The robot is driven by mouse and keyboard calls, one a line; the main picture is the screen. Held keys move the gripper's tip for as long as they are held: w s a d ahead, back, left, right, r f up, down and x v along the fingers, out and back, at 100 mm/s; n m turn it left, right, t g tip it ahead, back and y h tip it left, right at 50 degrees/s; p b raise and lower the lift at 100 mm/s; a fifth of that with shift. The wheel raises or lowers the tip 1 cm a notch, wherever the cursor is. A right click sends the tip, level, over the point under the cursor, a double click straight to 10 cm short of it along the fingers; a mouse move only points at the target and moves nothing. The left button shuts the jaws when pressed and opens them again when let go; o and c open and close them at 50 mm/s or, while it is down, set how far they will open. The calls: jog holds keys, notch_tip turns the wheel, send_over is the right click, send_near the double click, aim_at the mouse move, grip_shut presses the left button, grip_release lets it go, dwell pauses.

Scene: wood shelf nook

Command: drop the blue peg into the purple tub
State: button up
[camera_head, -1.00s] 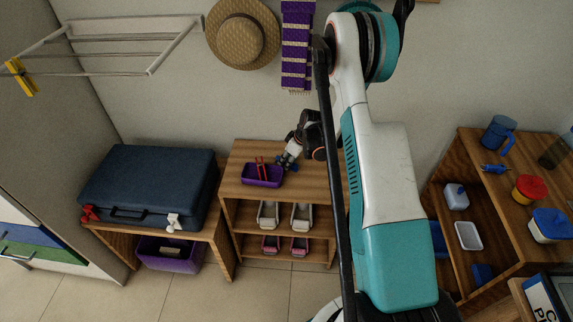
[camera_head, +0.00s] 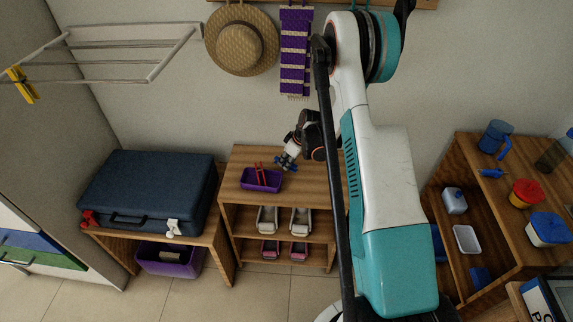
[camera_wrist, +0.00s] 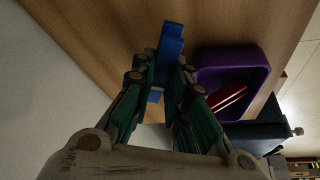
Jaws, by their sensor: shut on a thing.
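My gripper (camera_head: 288,163) is at the small wooden shelf, just right of and behind the purple tub (camera_head: 262,181). It is shut on the blue peg (camera_wrist: 168,45); in the wrist view the fingers (camera_wrist: 160,80) pinch it and its blue end sticks out past them. The peg is only a small blue patch in the head view. The purple tub also shows in the wrist view (camera_wrist: 232,56), right of the peg and apart from it. Red sticks (camera_wrist: 228,97) lie in the tub.
The shelf top (camera_head: 318,186) is clear right of the tub. Grey and pink bins stand on the shelves below. A blue suitcase (camera_head: 150,190) lies on a lower bench at left, with a larger purple bin (camera_head: 170,262) beneath. Another shelf with containers (camera_head: 527,190) is at right.

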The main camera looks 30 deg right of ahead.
notch_tip(320, 180, up, 8)
jog(key=p, duration=0.2)
jog(key=shift+p, duration=0.35)
jog(key=s+a+r+b, duration=0.1)
jog(key=a+r, duration=0.2)
jog(key=a, duration=0.6)
jog(key=shift+f+b, duration=1.65)
jog(key=shift+f, duration=1.1)
jog(key=o, duration=0.8)
jog(key=shift+o, duration=0.2)
jog(key=shift+s+r, duration=0.1)
jog(key=shift+r, duration=0.05)
jog(key=v, duration=1.1)
jog(key=shift+s+r, duration=0.2)
jog(key=shift+r, duration=0.15)
